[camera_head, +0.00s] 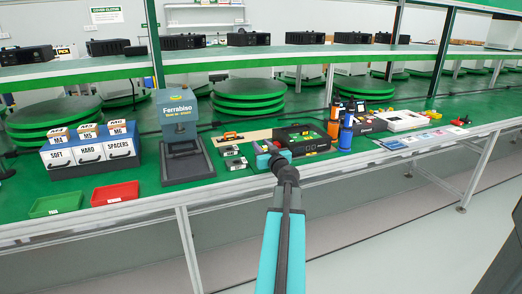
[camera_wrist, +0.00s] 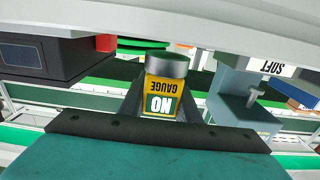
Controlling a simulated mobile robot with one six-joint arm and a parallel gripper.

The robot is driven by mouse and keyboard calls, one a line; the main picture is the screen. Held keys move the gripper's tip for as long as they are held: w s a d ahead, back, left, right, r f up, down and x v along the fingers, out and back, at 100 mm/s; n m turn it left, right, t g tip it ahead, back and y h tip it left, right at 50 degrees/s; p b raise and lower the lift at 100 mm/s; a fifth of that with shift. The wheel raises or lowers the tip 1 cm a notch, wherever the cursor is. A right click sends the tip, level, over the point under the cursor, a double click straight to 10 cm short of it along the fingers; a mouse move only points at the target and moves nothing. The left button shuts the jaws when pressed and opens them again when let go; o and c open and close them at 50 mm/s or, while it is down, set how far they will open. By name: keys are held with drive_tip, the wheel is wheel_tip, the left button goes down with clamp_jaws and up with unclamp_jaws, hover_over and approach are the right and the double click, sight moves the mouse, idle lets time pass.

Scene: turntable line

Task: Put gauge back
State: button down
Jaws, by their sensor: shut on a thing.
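In the head view my gripper (camera_head: 270,157) is over the front part of the green bench, just left of a black case (camera_head: 303,139). The gauge is mostly hidden there by my gripper. I cannot tell which place on the bench belongs to the gauge.
A grey-blue "Ferrabiso" stand (camera_head: 176,112) is left of my gripper, with small dark blocks (camera_head: 235,163) between. Further left are labelled drawers (camera_head: 90,155), a red tray (camera_head: 115,193) and a green tray (camera_head: 56,205). Blue and orange spools (camera_head: 346,135) stand right of the case.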

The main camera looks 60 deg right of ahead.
drive_tip(key=shift+f, duration=0.7)
drive_tip(key=shift+f+b, duration=0.15)
drive_tip(key=shift+b, duration=0.15)
drive_tip(key=c, duration=1.3)
unclamp_jaws()
drive_tip(key=shift+c, duration=0.2)
